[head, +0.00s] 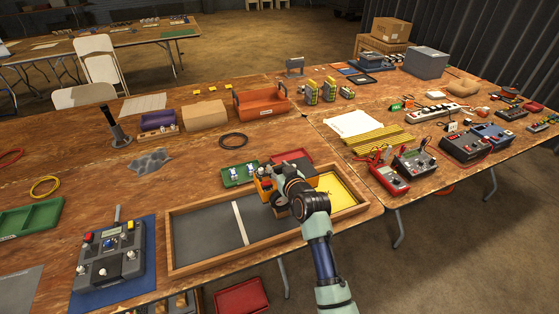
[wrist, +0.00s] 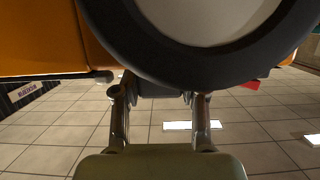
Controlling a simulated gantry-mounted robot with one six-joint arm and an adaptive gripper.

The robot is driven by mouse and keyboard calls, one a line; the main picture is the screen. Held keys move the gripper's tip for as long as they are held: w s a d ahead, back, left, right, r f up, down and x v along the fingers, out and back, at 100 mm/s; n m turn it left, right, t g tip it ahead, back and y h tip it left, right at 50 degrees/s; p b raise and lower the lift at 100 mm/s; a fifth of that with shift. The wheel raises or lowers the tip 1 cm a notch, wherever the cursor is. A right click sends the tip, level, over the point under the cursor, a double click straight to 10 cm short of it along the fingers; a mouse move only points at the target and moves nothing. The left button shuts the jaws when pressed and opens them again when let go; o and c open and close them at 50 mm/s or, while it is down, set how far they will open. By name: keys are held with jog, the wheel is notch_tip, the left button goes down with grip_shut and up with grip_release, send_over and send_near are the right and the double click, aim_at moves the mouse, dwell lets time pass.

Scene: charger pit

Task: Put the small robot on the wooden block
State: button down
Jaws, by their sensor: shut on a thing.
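My gripper (head: 277,188) is over the wooden-rimmed tray, near its right half, and mostly hidden behind my wrist in the head view. It is shut on the small robot (head: 263,183), of which a bit of orange body shows there. In the wrist view the small robot (wrist: 35,40) shows as an orange body with a large black wheel (wrist: 205,72) with a pale hub, right in front of my gripper's fingers (wrist: 160,98). A tan block (head: 205,115), which looks like the wooden block, lies at the back left of the table, far from my gripper.
The tray (head: 172,268) has a grey floor with a white stripe and a yellow pad (head: 338,190). Behind it are a green tray (head: 238,175) and a red tray (head: 292,158). An orange toolbox (head: 262,103) stands beside the tan block. Multimeters (head: 390,177) lie to the right.

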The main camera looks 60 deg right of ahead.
jog(key=shift+d+f+b, duration=0.1)
jog(key=shift+f+b, duration=0.95)
jog(key=shift+f, duration=2.65)
jog(key=shift+f, duration=0.2)
jog(key=c, duration=1)
grip_release()
jog(key=shift+f, duration=0.2)
jog(key=o, duration=0.4)
jog(key=shift+c, duration=0.2)
jog(key=shift+r, duration=0.15)
jog(key=shift+s+r, duration=0.1)
jog(key=shift+r, duration=0.1)
jog(key=p+v, duration=0.4)
jog(key=v, duration=0.7)
jog(key=shift+s+a, duration=0.25)
jog(key=shift+a, duration=0.15)
